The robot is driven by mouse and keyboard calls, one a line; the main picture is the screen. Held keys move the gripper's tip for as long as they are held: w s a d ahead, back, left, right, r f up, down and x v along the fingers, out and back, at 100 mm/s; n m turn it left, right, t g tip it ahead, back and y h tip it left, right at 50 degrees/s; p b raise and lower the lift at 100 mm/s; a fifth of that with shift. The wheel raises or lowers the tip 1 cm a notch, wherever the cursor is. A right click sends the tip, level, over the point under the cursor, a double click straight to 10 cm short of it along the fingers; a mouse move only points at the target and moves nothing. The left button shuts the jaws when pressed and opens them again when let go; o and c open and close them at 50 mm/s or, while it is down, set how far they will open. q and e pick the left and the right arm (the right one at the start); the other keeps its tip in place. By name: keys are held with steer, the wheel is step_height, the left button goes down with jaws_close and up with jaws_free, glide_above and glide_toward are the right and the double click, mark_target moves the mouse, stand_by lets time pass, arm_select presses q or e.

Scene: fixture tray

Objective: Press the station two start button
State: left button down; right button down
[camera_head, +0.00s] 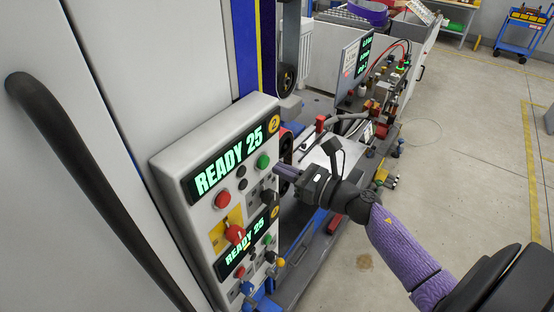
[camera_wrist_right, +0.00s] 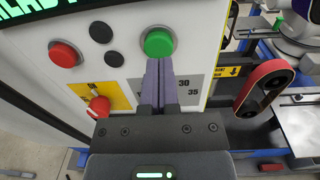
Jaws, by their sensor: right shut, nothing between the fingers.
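The station two panel (camera_head: 173,167) is a light grey control box with a green READY 25 display (camera_head: 229,160) and a yellow badge marked 2 (camera_head: 273,124). Its round green button (camera_head: 263,161) sits right of two dark buttons; it also shows in the right wrist view (camera_wrist_right: 158,42). My right gripper (camera_head: 277,168) is shut and empty, its fingertips pointing at the panel just beside the green button. In the right wrist view the shut fingertips (camera_wrist_right: 158,60) overlap the button's lower edge. I cannot tell whether they touch it. My left gripper is not in view.
A red button (camera_head: 222,199) and a red rotary switch on a yellow plate (camera_wrist_right: 99,106) are on the same panel. A second READY 25 display (camera_head: 247,243) with smaller controls is below. A belt unit (camera_wrist_right: 264,88) stands right of the panel. Open floor (camera_head: 470,130) lies further right.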

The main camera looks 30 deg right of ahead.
steer(key=shift+x, duration=0.9)
